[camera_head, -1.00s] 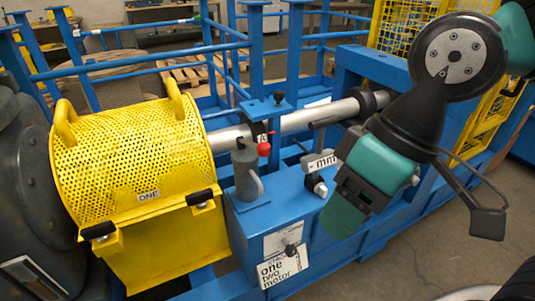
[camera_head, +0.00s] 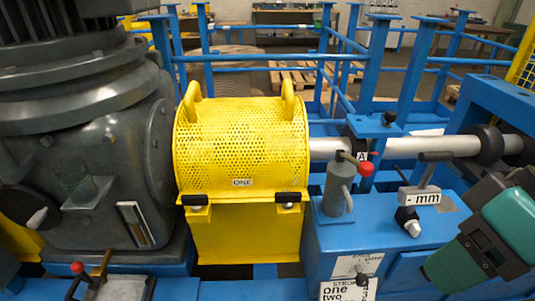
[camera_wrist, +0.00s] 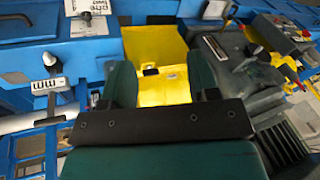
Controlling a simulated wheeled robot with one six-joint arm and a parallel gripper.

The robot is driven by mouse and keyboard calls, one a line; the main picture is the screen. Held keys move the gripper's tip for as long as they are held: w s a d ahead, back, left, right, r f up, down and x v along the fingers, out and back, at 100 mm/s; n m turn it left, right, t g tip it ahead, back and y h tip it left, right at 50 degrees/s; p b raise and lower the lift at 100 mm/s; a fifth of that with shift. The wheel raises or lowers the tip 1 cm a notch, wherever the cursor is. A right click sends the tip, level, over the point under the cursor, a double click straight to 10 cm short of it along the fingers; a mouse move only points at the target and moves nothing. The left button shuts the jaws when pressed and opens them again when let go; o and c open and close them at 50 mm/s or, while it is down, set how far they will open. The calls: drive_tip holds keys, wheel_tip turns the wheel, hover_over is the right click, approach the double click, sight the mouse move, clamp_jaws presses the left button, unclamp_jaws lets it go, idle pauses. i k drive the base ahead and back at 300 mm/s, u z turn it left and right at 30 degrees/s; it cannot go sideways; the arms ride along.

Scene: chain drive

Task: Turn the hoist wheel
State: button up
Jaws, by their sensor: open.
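I cannot make out a part that is clearly the hoist wheel in either view. My gripper (camera_wrist: 163,84) is open in the wrist view, its two green fingers apart with nothing between them. Past the fingers the yellow guard (camera_wrist: 157,44) shows. In the head view my gripper (camera_head: 450,266) is at the lower right, in front of the blue frame and partly cut off by the picture edge.
The perforated yellow guard (camera_head: 240,150) covers the shaft (camera_head: 408,147). A dark gearbox (camera_head: 90,165) stands at left. A red-knobbed lever (camera_head: 366,169) and a "mm" sign (camera_head: 420,196) rise from the blue frame (camera_head: 375,235), close to my gripper.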

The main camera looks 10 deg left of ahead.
sight(28, 206)
drive_tip(key=u, duration=2.1)
drive_tip(key=k, duration=1.3)
drive_tip(key=u, duration=0.85)
drive_tip(key=i, duration=1.2)
drive_tip(key=z, duration=0.45)
drive_tip(key=i, duration=0.5)
drive_tip(key=z, duration=0.55)
